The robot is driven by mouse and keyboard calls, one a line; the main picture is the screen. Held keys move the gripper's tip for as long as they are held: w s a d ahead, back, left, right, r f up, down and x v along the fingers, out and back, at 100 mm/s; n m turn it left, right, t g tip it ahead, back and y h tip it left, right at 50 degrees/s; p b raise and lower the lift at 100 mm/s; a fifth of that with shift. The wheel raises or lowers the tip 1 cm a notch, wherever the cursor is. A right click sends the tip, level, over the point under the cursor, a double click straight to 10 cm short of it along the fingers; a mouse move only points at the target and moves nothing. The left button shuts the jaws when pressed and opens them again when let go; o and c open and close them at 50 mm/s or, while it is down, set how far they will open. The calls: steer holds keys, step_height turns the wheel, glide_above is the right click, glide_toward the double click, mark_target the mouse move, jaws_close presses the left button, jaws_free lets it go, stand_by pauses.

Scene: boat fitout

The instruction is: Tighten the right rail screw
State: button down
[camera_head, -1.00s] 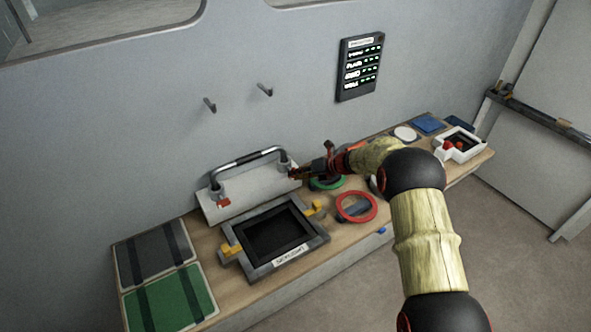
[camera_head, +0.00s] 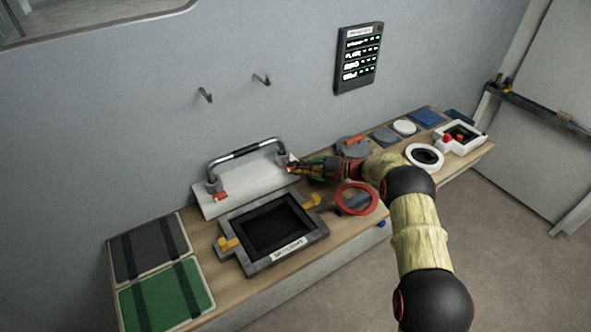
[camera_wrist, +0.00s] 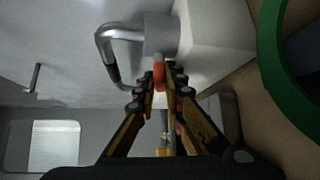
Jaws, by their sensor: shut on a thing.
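The grab rail (camera_head: 246,149) is a bent metal bar with a dark middle, standing on a white block (camera_head: 242,190) against the wall. Its left screw (camera_head: 221,196) is a small red handle at the foot of the left post. The right rail screw (camera_wrist: 159,75) is orange-red and shows in the wrist view in front of the right post. My gripper (camera_head: 293,168) reaches the right post from the right, lying nearly level. In the wrist view my gripper (camera_wrist: 161,88) has its fingertips closed on the right screw. The fingers hide part of the screw.
A framed dark hatch (camera_head: 268,230) with yellow latches lies in front of the rail. A red ring (camera_head: 340,201) lies below my wrist, and a green ring (camera_wrist: 270,60) is close beside the gripper. A white ring (camera_head: 409,158) and a lit wall panel (camera_head: 358,58) are farther right.

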steer(key=shift+s+f, duration=0.1)
steer(key=shift+f, duration=0.1)
stand_by(0.4)
steer(key=c, duration=2.2)
jaws_free()
steer(key=shift+o, duration=0.2)
steer(key=shift+r, duration=0.1)
steer(key=v, duration=1.2)
steer(key=shift+f, duration=0.25)
